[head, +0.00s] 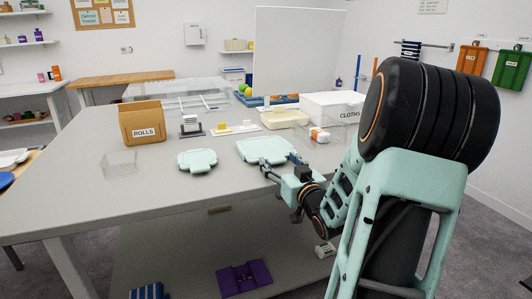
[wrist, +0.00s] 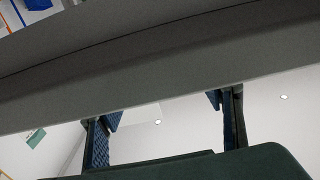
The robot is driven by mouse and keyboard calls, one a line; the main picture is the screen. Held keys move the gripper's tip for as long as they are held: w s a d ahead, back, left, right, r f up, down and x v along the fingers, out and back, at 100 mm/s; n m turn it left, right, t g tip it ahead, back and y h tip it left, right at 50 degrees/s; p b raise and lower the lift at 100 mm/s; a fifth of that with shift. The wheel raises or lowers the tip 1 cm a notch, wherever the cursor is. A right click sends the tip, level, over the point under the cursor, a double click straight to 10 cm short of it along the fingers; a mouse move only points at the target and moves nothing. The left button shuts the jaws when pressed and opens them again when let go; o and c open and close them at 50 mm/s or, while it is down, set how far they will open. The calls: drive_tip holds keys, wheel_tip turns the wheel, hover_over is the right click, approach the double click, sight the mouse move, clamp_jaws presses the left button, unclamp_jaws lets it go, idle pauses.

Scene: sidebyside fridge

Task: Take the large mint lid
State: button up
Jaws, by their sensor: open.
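The large mint lid (head: 264,150) lies flat on the grey table near its front edge in the head view. A smaller mint lid (head: 197,161) lies to its left. My gripper (head: 280,166) is at the front right side of the large lid, close to the table's front edge. Its two fingers are spread, with one to the left and one toward the lid's right corner. I cannot tell whether they touch the lid. The wrist view shows the parted fingers (wrist: 166,122) beside a dark grey band; I cannot make out the large lid there.
A cardboard ROLLS box (head: 142,122) and a clear container (head: 120,164) stand left on the table. A cream tray (head: 285,118), a clear box with contents (head: 322,136) and a white CLOTHS box (head: 333,106) stand behind the large lid. The front left tabletop is free.

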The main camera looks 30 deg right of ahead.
drive_tip(key=shift+c, duration=0.3)
drive_tip(key=c, duration=1.2)
drive_tip(key=shift+r, duration=0.1)
